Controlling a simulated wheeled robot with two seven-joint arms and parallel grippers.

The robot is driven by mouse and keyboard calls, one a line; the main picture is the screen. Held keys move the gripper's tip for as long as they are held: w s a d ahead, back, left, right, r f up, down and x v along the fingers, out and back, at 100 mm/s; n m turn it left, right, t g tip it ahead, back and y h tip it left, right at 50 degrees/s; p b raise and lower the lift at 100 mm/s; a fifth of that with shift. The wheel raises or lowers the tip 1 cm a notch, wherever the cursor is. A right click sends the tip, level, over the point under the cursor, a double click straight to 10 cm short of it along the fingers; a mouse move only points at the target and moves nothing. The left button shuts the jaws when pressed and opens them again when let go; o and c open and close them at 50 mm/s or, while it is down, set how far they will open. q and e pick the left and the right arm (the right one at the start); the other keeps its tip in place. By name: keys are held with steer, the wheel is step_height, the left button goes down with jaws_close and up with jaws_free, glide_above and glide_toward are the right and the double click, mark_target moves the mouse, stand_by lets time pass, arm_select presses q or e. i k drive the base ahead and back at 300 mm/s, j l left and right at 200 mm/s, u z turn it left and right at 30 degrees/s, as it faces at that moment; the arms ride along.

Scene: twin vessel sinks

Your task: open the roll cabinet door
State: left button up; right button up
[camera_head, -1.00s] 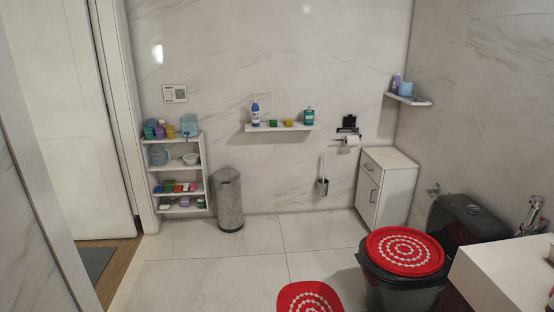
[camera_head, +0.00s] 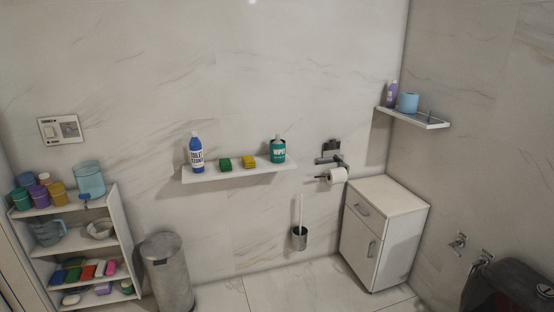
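A small white cabinet (camera_head: 397,215) stands on the floor in the right corner, against the back wall. Its front faces left and toward me. A drawer with a handle (camera_head: 362,209) is at the top of the front, and a door (camera_head: 357,250) with an upright handle (camera_head: 372,249) is below it. Both look shut. A toilet paper roll (camera_head: 338,175) hangs on a wall holder just left of and above the cabinet. Neither of my grippers is in view.
A toilet brush holder (camera_head: 299,238) hangs left of the cabinet. A wall shelf (camera_head: 240,172) carries bottles and sponges. A grey bin (camera_head: 168,275) and a loaded shelf unit (camera_head: 122,235) stand left. The dark toilet (camera_head: 507,288) is at lower right. Floor (camera_head: 290,287) before the cabinet looks clear.

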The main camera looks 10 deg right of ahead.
mark_target(361, 247)
steer(key=i+z, duration=0.2)
steer(key=i, duration=0.25)
steer(key=i+z, duration=0.2)
steer(key=i, duration=0.25)
steer(key=i+z, duration=0.2)
steer(key=i, duration=0.25)
steer(key=i+j+z, duration=0.2)
steer(key=i, duration=0.25)
steer(key=i+j+z, duration=0.25)
steer(key=i, duration=0.15)
